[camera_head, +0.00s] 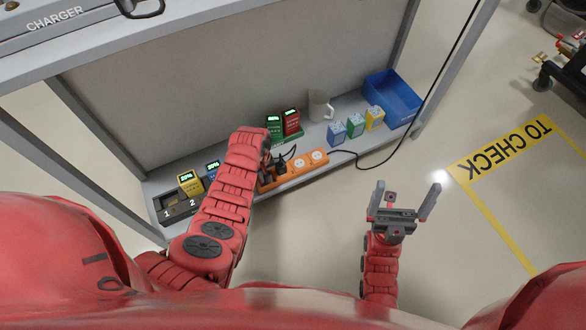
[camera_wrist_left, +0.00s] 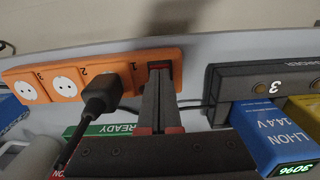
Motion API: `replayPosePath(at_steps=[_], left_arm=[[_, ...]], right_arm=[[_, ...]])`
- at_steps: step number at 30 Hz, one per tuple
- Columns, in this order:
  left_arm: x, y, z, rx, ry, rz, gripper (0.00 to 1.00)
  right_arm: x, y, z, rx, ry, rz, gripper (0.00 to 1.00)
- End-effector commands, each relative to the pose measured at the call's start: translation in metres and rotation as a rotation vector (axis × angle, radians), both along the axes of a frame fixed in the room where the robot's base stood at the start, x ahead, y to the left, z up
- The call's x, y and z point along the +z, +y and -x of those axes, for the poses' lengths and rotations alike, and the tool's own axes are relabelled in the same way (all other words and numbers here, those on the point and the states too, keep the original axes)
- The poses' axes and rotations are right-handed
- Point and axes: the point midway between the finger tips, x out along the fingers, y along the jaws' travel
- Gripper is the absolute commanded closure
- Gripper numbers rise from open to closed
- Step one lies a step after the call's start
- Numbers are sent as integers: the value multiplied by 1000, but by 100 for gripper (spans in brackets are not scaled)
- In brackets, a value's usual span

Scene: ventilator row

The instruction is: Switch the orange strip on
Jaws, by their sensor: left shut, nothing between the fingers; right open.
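The orange strip (camera_head: 300,166) lies on the low shelf, partly hidden by my left arm in the head view. In the left wrist view the strip (camera_wrist_left: 125,57) shows numbered sockets and a dark, reddish rocker switch (camera_wrist_left: 160,66) at its right end. A black plug (camera_wrist_left: 101,98) sits in the socket nearest the switch. My left gripper (camera_wrist_left: 160,82) is shut and empty, its fingertips at the switch. I cannot tell if they touch it or which way it is tipped. My right gripper (camera_head: 407,190) is open and empty, over the floor.
The charger dock (camera_head: 175,210) with yellow and blue batteries is left of the strip. A green battery (camera_head: 273,124), a red battery (camera_head: 291,122) and a grey mug (camera_head: 319,106) stand behind. Several small batteries and a blue bin (camera_head: 391,95) are to the right. A black cable crosses the shelf.

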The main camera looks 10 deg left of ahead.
Motion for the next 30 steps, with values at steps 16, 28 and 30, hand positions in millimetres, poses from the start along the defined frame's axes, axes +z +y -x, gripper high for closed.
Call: replayPosePath(at_steps=[16, 28, 30], left_arm=[[-7, 0, 0, 0, 0, 0, 100], [22, 1, 0, 0, 1, -1, 100], [28, 1, 0, 0, 1, -1, 100]], right_arm=[[-4, 0, 0, 0, -1, 1, 0], [23, 0, -2, 2, 14, -18, 0], [29, 0, -3, 3, 16, -22, 0]])
